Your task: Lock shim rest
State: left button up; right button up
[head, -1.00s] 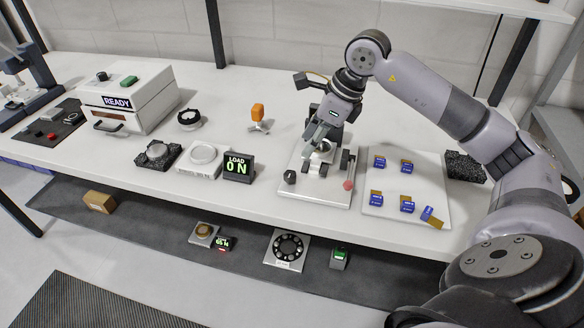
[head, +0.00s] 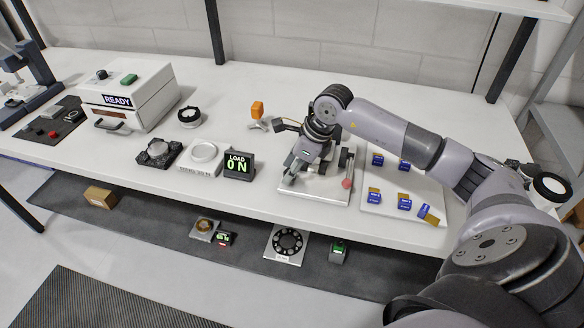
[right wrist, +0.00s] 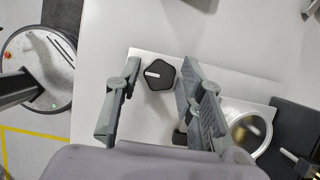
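The fixture plate (head: 315,196) lies on the bench, partly covered by my right arm. A red knob (head: 346,184) stands at its right side. In the right wrist view, a black lobed knob (right wrist: 159,78) with a white pointer line sits on the plate (right wrist: 146,54). My right gripper (head: 289,180) is over the plate's left side. In the wrist view it is open, with the black knob showing between its fingers; contact cannot be told. A round mirror-like disc (right wrist: 258,122) lies right of the fingers. The black knob is hidden in the head view. My left gripper is not in view.
A white tray (head: 388,180) with several blue-and-tan pieces is right of the fixture. A white READY box (head: 130,95) is farther left. A lower shelf holds small parts.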

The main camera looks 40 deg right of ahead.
grip_shut()
jog(key=shift+m, duration=0.3)
jog(key=m+b, duration=0.1)
jog(key=m, duration=0.1)
jog(key=m+t+h+b, duration=0.1)
jog(key=m+b, duration=0.1)
jog(key=shift+a+f+h, duration=0.1)
jog(key=shift+f+h, duration=0.05)
jog(key=shift+h, duration=0.15)
jog(key=m+b, duration=0.1)
jog(key=m, duration=0.1)
jog(key=m+h+b, duration=0.1)
jog(key=m+b, duration=0.1)
jog(key=shift+a+m+h, duration=0.1)
jog(key=shift+m+h, duration=0.2)
jog(key=shift+m, duration=0.1)
jog(key=m+h+b, duration=0.1)
jog(key=m+b, duration=0.1)
jog(key=m, duration=0.2)
jog(key=shift+a+m+h, duration=0.1)
jog(key=shift+m+h, duration=0.2)
jog(key=shift+h, duration=0.1)
jog(key=shift+r+m+g+h, duration=0.2)
jog(key=shift+m+g+h, duration=0.2)
jog(key=shift+m, duration=0.7)
jog(key=shift+w+m+g, duration=0.1)
jog(key=shift+m+g, duration=0.2)
jog(key=shift+m, duration=0.6)
jog(key=shift+h, duration=0.3)
